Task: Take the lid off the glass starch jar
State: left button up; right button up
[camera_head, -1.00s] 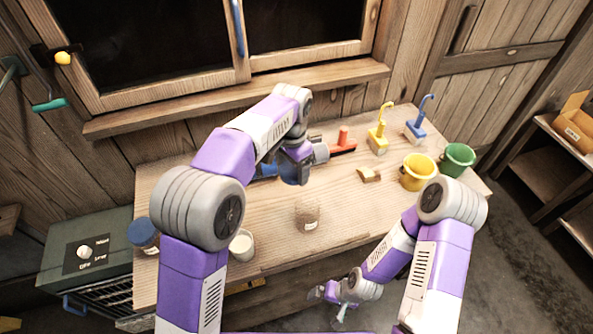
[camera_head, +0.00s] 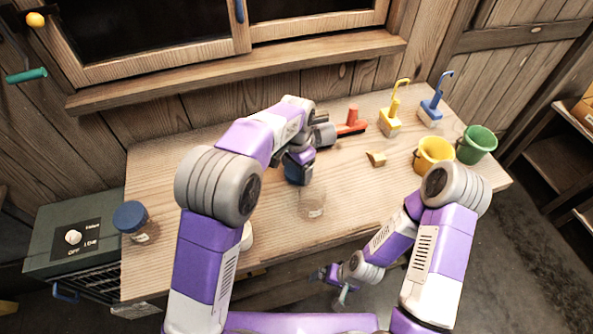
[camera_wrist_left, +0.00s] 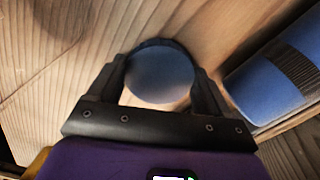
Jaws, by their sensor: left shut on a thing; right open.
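A clear glass jar (camera_head: 312,202) stands on the wooden table, with no lid showing on its top. My left gripper (camera_head: 299,168) is shut on a round blue lid (camera_wrist_left: 160,75), just above and to the left of the jar in the head view. The lid seems apart from the jar. My right gripper (camera_head: 335,284) is open and empty, low beyond the table's front edge.
Another jar with a blue lid (camera_head: 131,216) stands at the table's left. A small white cup (camera_head: 247,236) is partly hidden by my left arm.

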aim_at(296, 171)
pick_arm(q)
jog(key=shift+f, duration=0.4)
jog(key=shift+f, duration=0.15)
jog(key=o, duration=1.1)
notch_tip(296, 171, up, 12)
jog(key=p, duration=0.3)
jog(key=shift+r, duration=0.2)
jog(key=shift+s+f, duration=0.1)
